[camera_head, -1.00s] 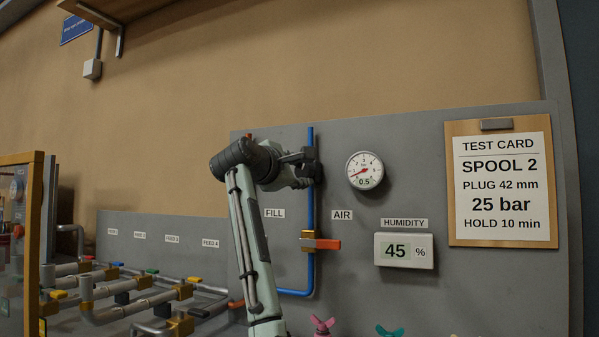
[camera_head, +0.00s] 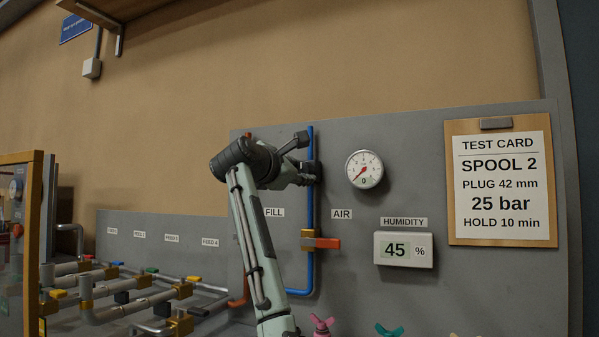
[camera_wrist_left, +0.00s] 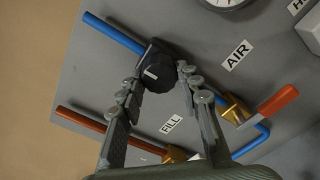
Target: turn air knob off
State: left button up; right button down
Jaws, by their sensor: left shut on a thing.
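The air knob (camera_wrist_left: 156,72) is a round black knob with a white mark, on the grey panel beside the blue pipe in the left wrist view. My left gripper (camera_wrist_left: 160,78) has a finger on either side of it and is shut on it. In the head view my left gripper (camera_head: 308,173) reaches the panel over the blue pipe, and its fingers largely hide the knob. The AIR label (camera_head: 342,214) is below and right of the gripper. The round gauge (camera_head: 364,169) right of it reads 0. My right gripper is not in view.
An orange-handled valve (camera_head: 320,243) sits on the blue pipe (camera_head: 310,270) below my gripper. A humidity display (camera_head: 404,250) reads 45 %. A test card (camera_head: 501,182) hangs at the right. Pipes with coloured valves (camera_head: 130,295) fill the lower left.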

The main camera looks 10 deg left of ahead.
pick_arm(q)
jog(key=shift+r, duration=0.1)
jog(key=o, duration=1.2)
jog(key=shift+c, duration=0.2)
jog(key=s+a, duration=0.2)
jog(key=s, duration=0.9)
jog(key=shift+s+a, duration=0.2)
jog(key=shift+s, duration=0.2)
